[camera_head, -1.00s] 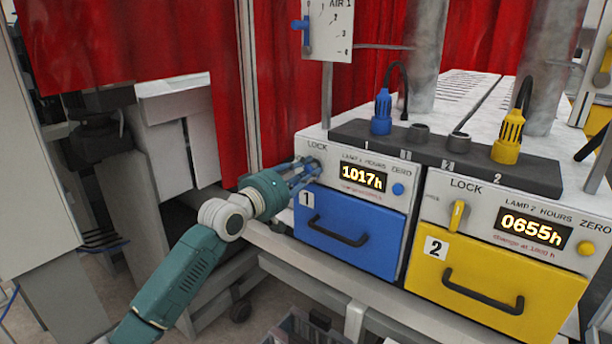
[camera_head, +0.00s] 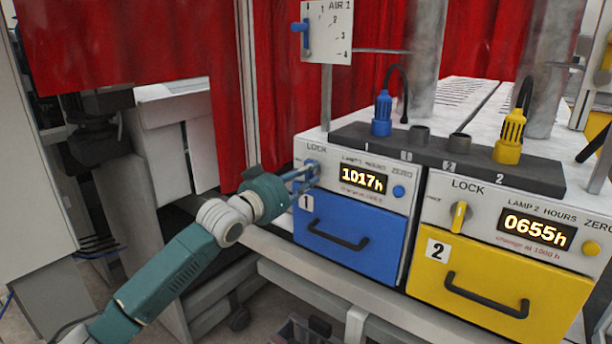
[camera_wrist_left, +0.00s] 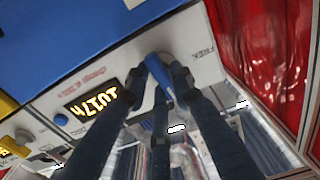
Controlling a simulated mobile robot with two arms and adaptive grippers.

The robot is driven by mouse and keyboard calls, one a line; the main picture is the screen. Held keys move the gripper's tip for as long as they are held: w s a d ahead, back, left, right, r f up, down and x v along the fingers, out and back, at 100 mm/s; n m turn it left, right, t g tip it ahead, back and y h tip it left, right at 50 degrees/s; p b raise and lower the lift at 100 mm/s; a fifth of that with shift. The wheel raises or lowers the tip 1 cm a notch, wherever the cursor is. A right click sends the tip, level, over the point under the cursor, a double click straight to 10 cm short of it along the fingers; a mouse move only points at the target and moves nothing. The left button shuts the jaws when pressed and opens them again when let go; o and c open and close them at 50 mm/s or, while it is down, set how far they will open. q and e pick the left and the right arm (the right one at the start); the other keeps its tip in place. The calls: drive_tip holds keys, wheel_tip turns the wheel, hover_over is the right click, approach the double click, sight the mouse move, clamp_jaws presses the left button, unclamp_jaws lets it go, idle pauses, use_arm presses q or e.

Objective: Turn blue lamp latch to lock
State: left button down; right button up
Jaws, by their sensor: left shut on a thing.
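The blue lamp latch (camera_head: 312,167) is on the white panel under the word LOCK, left of the 1017h display (camera_head: 362,181). My left gripper (camera_head: 306,174) reaches it from the lower left and is shut on it. The fingers hide much of the latch in the head view. In the left wrist view, which is upside down, the blue latch (camera_wrist_left: 158,74) lies between the dark fingertips, its bar slightly tilted. The word FREE shows beside it. The latch's exact angle is hard to tell. My right gripper is not in view.
Below the panel is a blue drawer (camera_head: 370,222) with a black handle. The yellow lamp unit, with its yellow latch (camera_head: 460,216) and yellow drawer (camera_head: 470,290), stands to the right. A blue plug (camera_head: 382,116) stands above on a dark bar. Red curtains (camera_head: 130,50) hang behind.

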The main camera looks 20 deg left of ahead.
use_arm(q)
drive_tip(key=shift+d+m, duration=0.1)
drive_tip(key=shift+m, duration=0.4)
drive_tip(key=c, duration=1.4)
unclamp_jaws()
drive_tip(key=shift+d, duration=0.1)
drive_tip(key=shift+s, duration=0.1)
drive_tip(key=shift+s+a, duration=0.2)
drive_tip(key=shift+s, duration=0.05)
drive_tip(key=v, duration=1.1)
drive_tip(key=shift+s, duration=0.2)
